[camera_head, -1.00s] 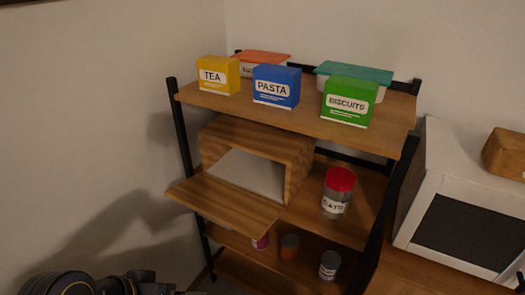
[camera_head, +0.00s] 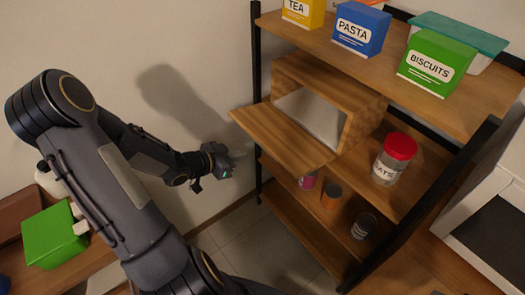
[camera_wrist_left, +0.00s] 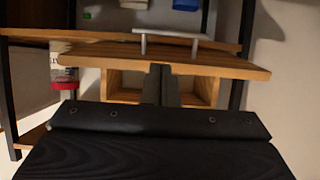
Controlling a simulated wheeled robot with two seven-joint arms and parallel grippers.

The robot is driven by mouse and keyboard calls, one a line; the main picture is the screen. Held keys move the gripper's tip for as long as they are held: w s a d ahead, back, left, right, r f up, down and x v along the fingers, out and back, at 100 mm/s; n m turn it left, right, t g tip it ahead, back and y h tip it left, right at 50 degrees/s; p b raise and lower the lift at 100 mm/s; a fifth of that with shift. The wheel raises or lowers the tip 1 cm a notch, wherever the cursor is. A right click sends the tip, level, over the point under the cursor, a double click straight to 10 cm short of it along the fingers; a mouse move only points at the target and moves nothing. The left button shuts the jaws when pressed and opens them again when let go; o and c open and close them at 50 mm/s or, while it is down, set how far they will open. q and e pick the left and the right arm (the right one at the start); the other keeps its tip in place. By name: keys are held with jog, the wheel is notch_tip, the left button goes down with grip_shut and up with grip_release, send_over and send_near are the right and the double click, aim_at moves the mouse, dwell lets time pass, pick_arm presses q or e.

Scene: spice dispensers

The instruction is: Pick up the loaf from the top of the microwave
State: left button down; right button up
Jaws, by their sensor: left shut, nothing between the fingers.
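The loaf is not in any view now. Part of the white microwave (camera_head: 482,187) with its dark door (camera_head: 497,232) shows at the right edge of the head view, and its top is mostly cut off. My left gripper (camera_head: 233,158) is at the middle left of the head view, beside the shelf's open wooden flap and well away from the microwave. Its fingers also show in the wrist view (camera_wrist_left: 161,84), close together, shut and empty. My right gripper is not in view.
The wooden shelf unit has a fold-down flap (camera_head: 282,137) standing open near my left gripper. A red-lidded jar (camera_head: 394,158), small cans and labelled boxes stand on its shelves. A green box (camera_head: 52,238) is at the far left. Tiled floor shows below the gripper.

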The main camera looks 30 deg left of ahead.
pick_arm(q)
jog(key=b+x, duration=0.1)
jog(key=x, duration=0.9)
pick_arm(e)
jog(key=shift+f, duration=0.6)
